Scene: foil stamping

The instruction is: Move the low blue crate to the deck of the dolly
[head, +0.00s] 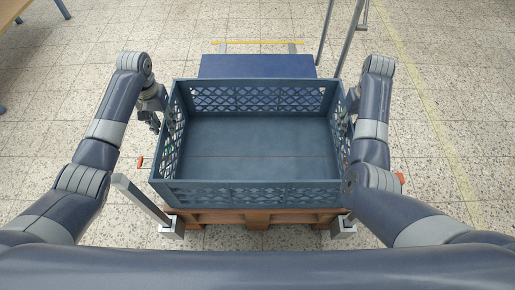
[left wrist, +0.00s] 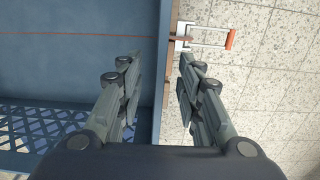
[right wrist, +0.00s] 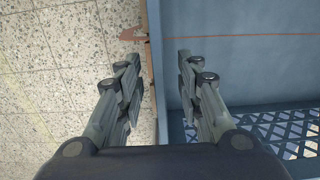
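The low blue crate (head: 258,192) is empty and sits upright on a wooden pallet (head: 258,216) in front of me. The dolly's flat blue deck (head: 257,66) lies just beyond the crate's far side, with nothing seen on it. My left gripper (head: 152,121) is at the crate's left wall; in the left wrist view its open fingers (left wrist: 158,68) straddle the wall, with gaps beside it. In the right wrist view my right gripper (right wrist: 158,66) is open, its fingers on either side of the crate's right wall. In the head view my right arm mostly hides that gripper.
Metal posts (head: 350,38) rise behind the deck on the right. A table (head: 15,12) is at the far left. The tiled floor around is clear.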

